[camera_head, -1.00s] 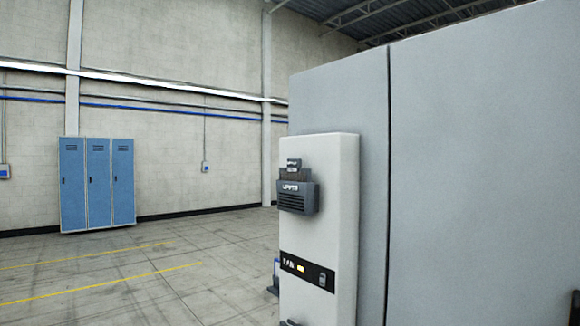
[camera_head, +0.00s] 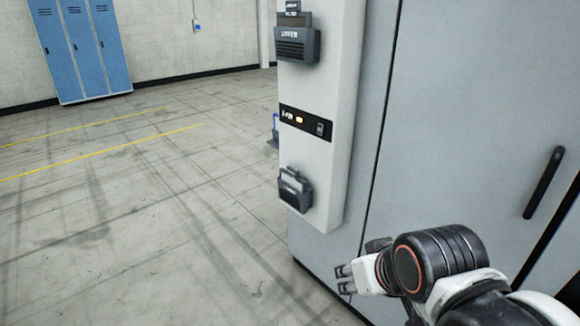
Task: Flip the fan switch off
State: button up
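The fan switch (camera_head: 320,129) is a small dark rocker at the right end of a black strip (camera_head: 304,123) on a pale upright panel. The strip carries white lettering, too small to read surely, and a lit orange lamp (camera_head: 299,120). I cannot tell the rocker's position. My gripper (camera_head: 345,279) is below and a little right of the switch, apart from the panel. Its two small fingers point left with a gap between them, and nothing is held.
A dark grey holder (camera_head: 297,44) sits above the strip and another (camera_head: 295,189) below it. The large grey cabinet (camera_head: 450,110) has a black handle (camera_head: 543,183) at right. Blue lockers (camera_head: 86,50) stand far left. The floor (camera_head: 130,230) at left is clear.

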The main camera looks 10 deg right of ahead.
aim_at(320, 128)
jog(key=k+z, duration=0.35)
jog(key=k+l+z, duration=0.1)
jog(key=k+z, duration=0.2)
jog(key=k, duration=0.3)
jog(key=k+l+z, duration=0.35)
jog(key=i+j+u, duration=0.25)
jog(key=i+j, duration=0.2)
jog(key=j, duration=0.25)
jog(key=i+j+u, duration=0.25)
jog(key=i+j, duration=0.25)
jog(key=j, duration=0.15)
